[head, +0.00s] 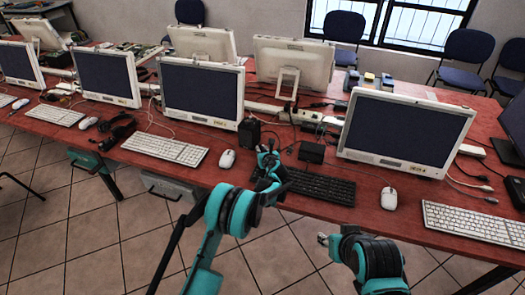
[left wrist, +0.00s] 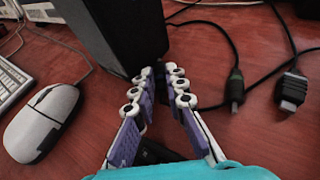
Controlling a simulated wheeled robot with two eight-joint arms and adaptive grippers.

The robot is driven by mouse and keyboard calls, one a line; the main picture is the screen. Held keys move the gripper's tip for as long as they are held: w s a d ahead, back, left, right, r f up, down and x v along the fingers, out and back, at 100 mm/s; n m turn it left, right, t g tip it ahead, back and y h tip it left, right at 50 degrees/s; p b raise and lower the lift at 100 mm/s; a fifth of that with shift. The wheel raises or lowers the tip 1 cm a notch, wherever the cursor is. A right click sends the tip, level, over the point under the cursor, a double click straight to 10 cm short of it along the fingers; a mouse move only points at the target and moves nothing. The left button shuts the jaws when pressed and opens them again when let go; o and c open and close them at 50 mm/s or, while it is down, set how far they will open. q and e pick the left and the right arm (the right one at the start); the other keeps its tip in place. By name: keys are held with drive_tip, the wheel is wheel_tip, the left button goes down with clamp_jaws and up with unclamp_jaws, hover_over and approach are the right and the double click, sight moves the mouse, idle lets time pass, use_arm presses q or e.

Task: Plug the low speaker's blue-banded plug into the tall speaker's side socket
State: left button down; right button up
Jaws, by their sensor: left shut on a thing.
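The tall speaker (head: 249,133) is a dark upright box on the red table, and its lower part fills the upper left of the left wrist view (left wrist: 122,30). The low speaker (head: 312,152) is a small black box to its right. My left gripper (head: 268,163) is close by the tall speaker's right side, its fingertips (left wrist: 164,76) near the lower corner. It is shut on a small dark thing, probably a plug, mostly hidden between the fingers. No blue band shows on it. The side socket is not visible. My right gripper (head: 323,239) is away from the table, its jaws unclear.
Two dark cable ends, one (left wrist: 235,90) with a faint green mark and one (left wrist: 291,91) with a grey tip, lie right of my left gripper. A white mouse (left wrist: 41,122) lies left. A black keyboard (head: 318,188) and monitors (head: 405,133) stand nearby.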

use_arm(q)
drive_tip(key=shift+a, duration=0.2)
drive_tip(key=c, duration=1.5)
unclamp_jaws()
drive_tip(key=shift+w, duration=0.1)
drive_tip(key=shift+o, duration=0.2)
